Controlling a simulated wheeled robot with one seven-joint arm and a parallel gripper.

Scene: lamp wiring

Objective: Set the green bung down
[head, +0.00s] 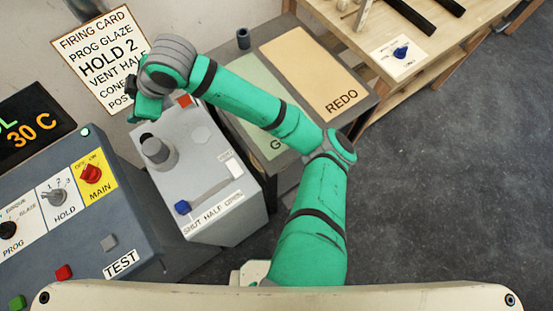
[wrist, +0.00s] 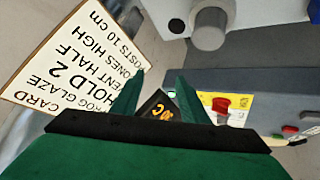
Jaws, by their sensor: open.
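I cannot make out a green bung in either view. My gripper (head: 143,110) is at the upper left of the head view, above the back end of the grey vent box (head: 205,165). In the wrist view its two green fingers (wrist: 160,80) stand apart, with no object visible between them. A grey cylinder (head: 160,153) stands on the box just below my gripper in the picture; it also shows at the top of the wrist view (wrist: 210,28). A small dark cylinder (head: 243,39) stands at the back of the side table.
The side table has a pale green panel (head: 245,85) and a tan REDO panel (head: 312,70). A control console (head: 85,225) with knobs and buttons is at left. A firing card (head: 100,57) is behind my gripper. A blue slider knob (head: 182,207) sits on the vent box.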

